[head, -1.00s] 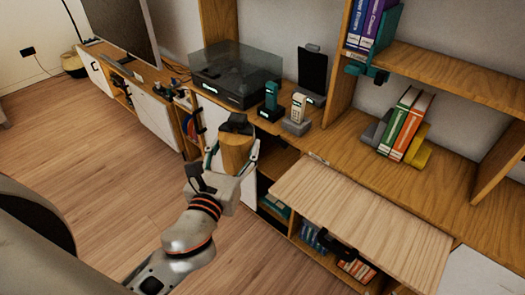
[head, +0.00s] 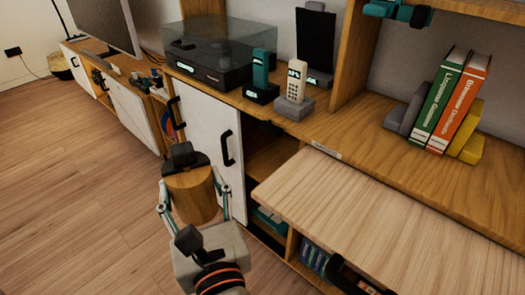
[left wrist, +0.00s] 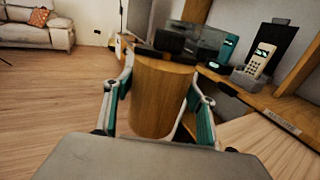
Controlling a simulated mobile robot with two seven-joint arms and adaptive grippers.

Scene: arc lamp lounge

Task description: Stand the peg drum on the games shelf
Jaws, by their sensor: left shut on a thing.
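The peg drum (head: 192,195) is a round wooden cylinder with a dark block on its top. My left gripper (head: 190,205) is shut on it, one teal-and-grey finger on each side. The drum is roughly upright, held in the air in front of the white cabinet door. In the left wrist view the drum (left wrist: 160,98) fills the middle between the fingers. An open shelf compartment (head: 272,163) lies right of the door, partly hidden by the fold-down flap. I cannot tell for sure which shelf is the games shelf. My right gripper is out of view.
The pale wooden flap (head: 370,205) juts out at the right. The white door (head: 215,145) has a black handle. A glass-covered turntable (head: 215,62), two handsets on stands (head: 297,90) and books (head: 455,100) stand on the top. The floor (head: 75,200) at left is clear.

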